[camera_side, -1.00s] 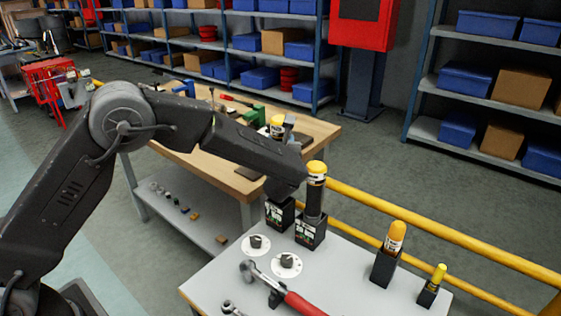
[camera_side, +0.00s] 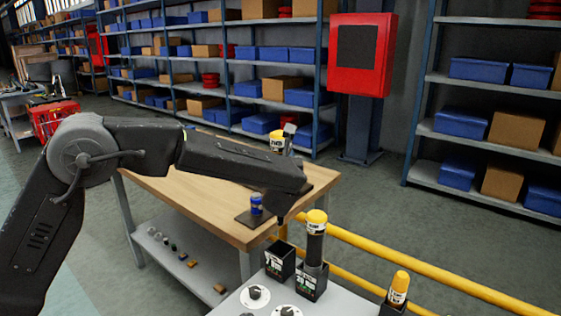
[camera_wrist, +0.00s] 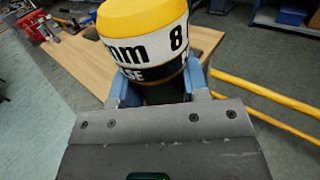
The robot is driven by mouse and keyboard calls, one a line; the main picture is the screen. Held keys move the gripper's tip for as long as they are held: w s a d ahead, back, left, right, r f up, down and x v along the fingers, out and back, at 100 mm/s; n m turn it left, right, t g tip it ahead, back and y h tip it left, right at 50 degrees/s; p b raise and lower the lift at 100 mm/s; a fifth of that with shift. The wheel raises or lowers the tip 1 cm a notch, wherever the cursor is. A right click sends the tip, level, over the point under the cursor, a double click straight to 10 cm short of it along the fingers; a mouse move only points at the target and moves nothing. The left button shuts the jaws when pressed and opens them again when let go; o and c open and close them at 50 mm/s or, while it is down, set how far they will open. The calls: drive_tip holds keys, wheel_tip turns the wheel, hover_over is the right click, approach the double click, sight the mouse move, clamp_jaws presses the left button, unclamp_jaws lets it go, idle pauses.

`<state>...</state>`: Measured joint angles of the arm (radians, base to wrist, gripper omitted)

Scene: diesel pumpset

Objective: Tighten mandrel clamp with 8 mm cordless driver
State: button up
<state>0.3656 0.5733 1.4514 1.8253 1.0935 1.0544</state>
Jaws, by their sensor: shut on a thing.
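My gripper (camera_wrist: 158,85) is shut around the 8 mm cordless driver (camera_wrist: 148,40). The driver has a yellow cap, a white band with a black "8" and a dark lower body. In the side view, the driver's yellow cap and white band (camera_side: 277,142) show just behind my arm, above the wooden bench. My arm hides the driver's lower part and most of the gripper there. The driver's tip is hidden in the wrist view. I cannot make out the mandrel clamp in either view.
A second yellow-capped driver (camera_side: 316,235) stands in a black holder beside an empty-looking holder (camera_side: 280,262). Another (camera_side: 398,290) stands to the right. A blue can (camera_side: 256,205) is on a dark pad on the bench (camera_side: 225,213). A yellow rail (camera_side: 430,258) crosses behind the grey table (camera_side: 235,303).

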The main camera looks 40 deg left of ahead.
sight(280, 141)
drive_tip(key=shift+r, duration=0.1)
clamp_jaws()
drive_tip(key=shift+r, duration=0.3)
drive_tip(key=shift+n, duration=0.5)
wheel_tip(280, 141, up, 5)
drive_tip(key=shift+f, duration=0.15)
drive_tip(key=s+a+n+g+y, duration=0.6)
drive_tip(key=s+a+n+g, duration=1)
drive_tip(key=n, duration=0.7)
wheel_tip(280, 141, down, 28)
drive_tip(key=d+n+t, duration=0.1)
drive_tip(key=d+n, duration=0.1)
drive_tip(key=n, duration=0.2)
drive_tip(key=shift+s+f+t+h, duration=0.25)
drive_tip(key=shift+s+t+h, duration=0.05)
drive_tip(key=shift+s+t, duration=0.1)
